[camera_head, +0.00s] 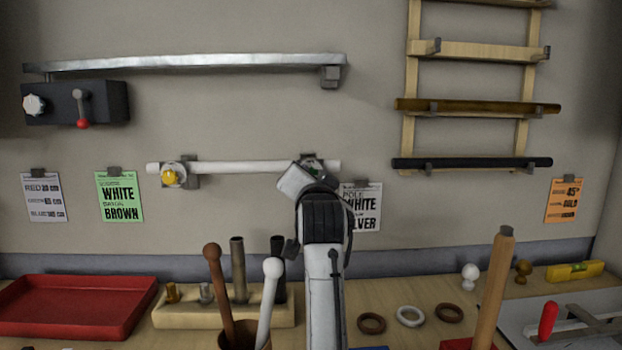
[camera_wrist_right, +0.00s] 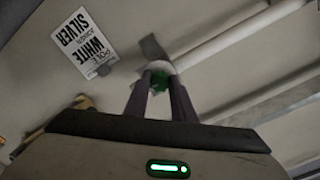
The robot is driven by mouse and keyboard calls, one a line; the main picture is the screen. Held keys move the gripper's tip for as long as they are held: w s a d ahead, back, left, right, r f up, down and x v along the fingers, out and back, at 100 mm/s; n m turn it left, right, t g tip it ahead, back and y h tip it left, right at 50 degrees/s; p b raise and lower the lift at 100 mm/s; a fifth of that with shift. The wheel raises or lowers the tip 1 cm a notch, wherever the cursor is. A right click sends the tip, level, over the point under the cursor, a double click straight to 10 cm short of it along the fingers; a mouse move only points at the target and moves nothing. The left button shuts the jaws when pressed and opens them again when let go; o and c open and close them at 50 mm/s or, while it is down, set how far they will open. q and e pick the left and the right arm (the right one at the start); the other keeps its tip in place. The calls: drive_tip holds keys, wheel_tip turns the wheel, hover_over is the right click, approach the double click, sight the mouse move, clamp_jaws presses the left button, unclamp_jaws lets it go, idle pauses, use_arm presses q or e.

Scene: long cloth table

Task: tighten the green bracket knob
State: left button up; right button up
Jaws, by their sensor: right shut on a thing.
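The green bracket knob (camera_wrist_right: 159,80) shows between the fingers of my right gripper (camera_wrist_right: 161,86) in the right wrist view. The gripper is shut on it. In the head view a sliver of the green knob (camera_head: 315,171) shows at the right bracket (camera_head: 309,158), mostly hidden by my right gripper (camera_head: 312,176). A white pole (camera_head: 245,167) lies level across the right bracket and the left bracket (camera_head: 192,171), which has a yellow knob (camera_head: 169,177). My left gripper is not in view.
A silver rail (camera_head: 190,63) runs above the pole, with a dark box (camera_head: 100,103) carrying a red-tipped lever at its left. Below are a red tray (camera_head: 75,306), a wooden holder (camera_head: 224,308) with upright pegs, and several rings. A rack (camera_head: 408,75) hangs at right.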

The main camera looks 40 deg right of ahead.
drive_tip(key=shift+m, duration=0.4)
drive_tip(key=o, duration=1.1)
drive_tip(key=shift+c, duration=0.2)
drive_tip(key=shift+r, duration=0.15)
wheel_tip(320, 180, up, 10)
